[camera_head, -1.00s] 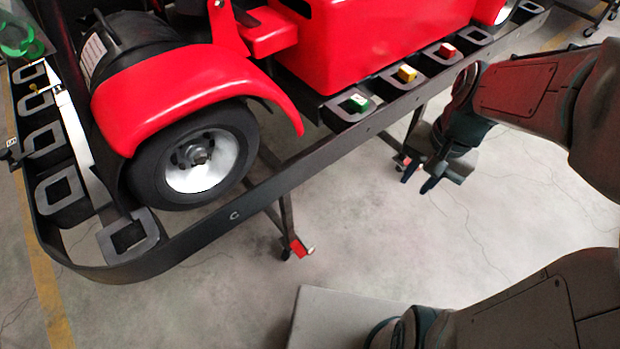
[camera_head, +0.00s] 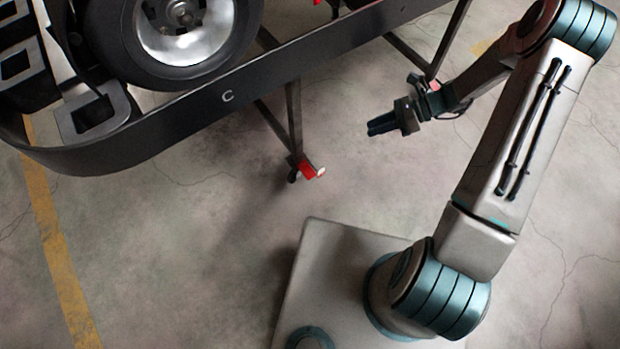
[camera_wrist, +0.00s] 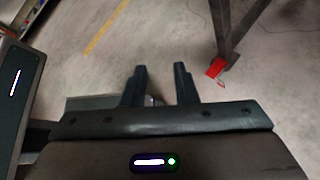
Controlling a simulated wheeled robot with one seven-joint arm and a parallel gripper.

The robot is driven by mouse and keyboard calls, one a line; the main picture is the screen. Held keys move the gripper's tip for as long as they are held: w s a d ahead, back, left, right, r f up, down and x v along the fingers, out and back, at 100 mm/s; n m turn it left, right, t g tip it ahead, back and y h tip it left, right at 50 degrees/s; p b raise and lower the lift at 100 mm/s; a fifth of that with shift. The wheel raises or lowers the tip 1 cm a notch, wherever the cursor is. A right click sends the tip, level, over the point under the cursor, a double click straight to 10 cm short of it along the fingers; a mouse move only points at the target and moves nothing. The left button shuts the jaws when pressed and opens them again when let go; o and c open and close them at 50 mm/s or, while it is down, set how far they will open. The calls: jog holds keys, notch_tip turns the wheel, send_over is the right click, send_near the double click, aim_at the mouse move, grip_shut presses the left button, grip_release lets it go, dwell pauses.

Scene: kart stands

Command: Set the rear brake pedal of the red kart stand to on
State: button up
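The kart stand's black rail (camera_head: 230,97) crosses the top left of the head view, with the kart's wheel (camera_head: 186,35) above it. A red brake pedal (camera_head: 309,169) with a pale tip is low on the stand's nearer leg, by a dark caster. A red pedal also shows at a leg foot in the wrist view (camera_wrist: 216,68). Whether it is on or off is too small to tell. A second red part (camera_head: 434,86) is partly behind my arm. My gripper (camera_head: 372,129) is right of and above the nearer pedal in the head view, apart from it. Its fingers are spread and empty in the wrist view (camera_wrist: 160,70).
The stand's slanted legs (camera_head: 292,115) reach down to the floor. Bare concrete floor (camera_head: 200,230) lies in front of the stand. A yellow floor line (camera_head: 52,235) runs along the left. The rail overhangs the near leg.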

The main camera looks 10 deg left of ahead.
notch_tip(320, 180, down, 21)
jog(key=a+m+t+y+b, duration=0.3)
jog(key=m+y+b, duration=0.2)
jog(key=m+b, duration=0.3)
jog(key=m+t+y+b, duration=0.1)
jog(key=m+t+b, duration=0.5)
jog(key=m, duration=0.7)
send_near(310, 174)
jog(key=shift+t, duration=0.3)
jog(key=b+x, duration=0.2)
jog(key=x, duration=0.8)
jog(key=shift+a+f, duration=0.15)
jog(key=shift+f, duration=0.05)
jog(key=shift+s, duration=0.1)
grip_shut()
